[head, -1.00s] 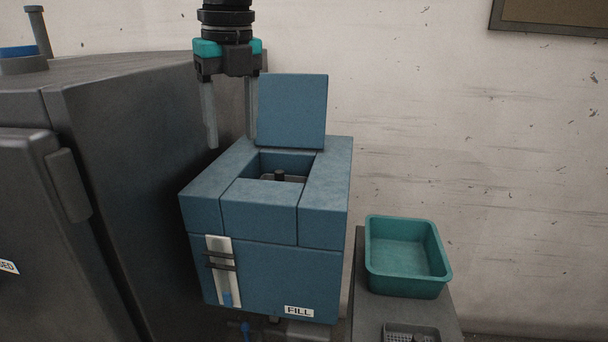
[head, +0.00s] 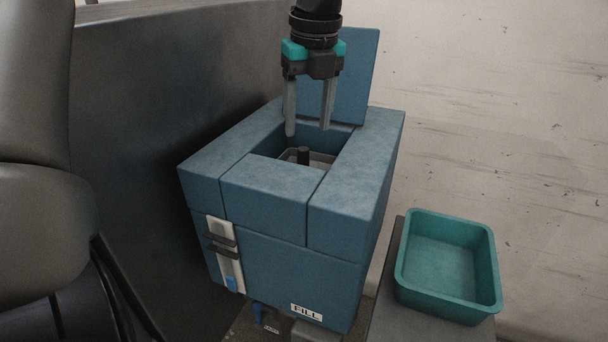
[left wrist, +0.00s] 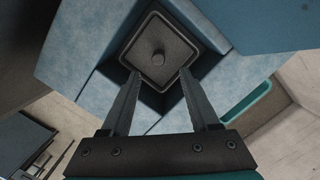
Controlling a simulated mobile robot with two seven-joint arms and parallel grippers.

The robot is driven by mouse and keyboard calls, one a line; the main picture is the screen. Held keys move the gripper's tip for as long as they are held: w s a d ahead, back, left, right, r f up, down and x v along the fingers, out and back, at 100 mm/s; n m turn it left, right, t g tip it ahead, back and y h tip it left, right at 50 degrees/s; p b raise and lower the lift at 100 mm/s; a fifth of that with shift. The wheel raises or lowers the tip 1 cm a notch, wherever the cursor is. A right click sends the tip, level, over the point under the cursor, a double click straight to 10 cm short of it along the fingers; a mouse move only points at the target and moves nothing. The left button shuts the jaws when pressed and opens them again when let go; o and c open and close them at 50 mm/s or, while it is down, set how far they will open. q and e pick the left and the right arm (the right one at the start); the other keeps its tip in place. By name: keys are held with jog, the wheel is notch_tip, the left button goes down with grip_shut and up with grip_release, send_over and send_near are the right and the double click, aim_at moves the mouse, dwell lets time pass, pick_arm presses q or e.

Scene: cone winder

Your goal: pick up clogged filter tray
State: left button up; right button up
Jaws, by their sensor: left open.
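The filter tray (head: 318,160) sits down inside the square opening of the blue tank (head: 262,190). My left gripper (head: 308,130) is open and empty, pointing down above the back of the opening. In the left wrist view its fingers (left wrist: 159,75) reach toward the near side of the tray, apart from the knob. My right gripper is not in view.
The raised blue lid (head: 357,75) stands behind the opening, close to my left gripper. A teal bin (head: 447,265), empty, stands on a grey stand (head: 392,318) to the right. A large dark grey cabinet (head: 170,90) is close on the left.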

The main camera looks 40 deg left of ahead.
aim_at(303, 148)
pick_arm(q)
jog(key=shift+w+a+f, duration=0.1)
jog(key=shift+a+f, duration=0.15)
jog(key=shift+f, duration=0.9)
jog(key=shift+w+a+f, duration=0.1)
jog(key=shift+a+f, duration=0.1)
jog(key=shift+f, duration=0.9)
jog(key=shift+w+a+f, duration=0.1)
jog(key=shift+a+f, duration=0.15)
jog(key=shift+f, duration=0.9)
jog(key=shift+c, duration=0.4)
grip_shut()
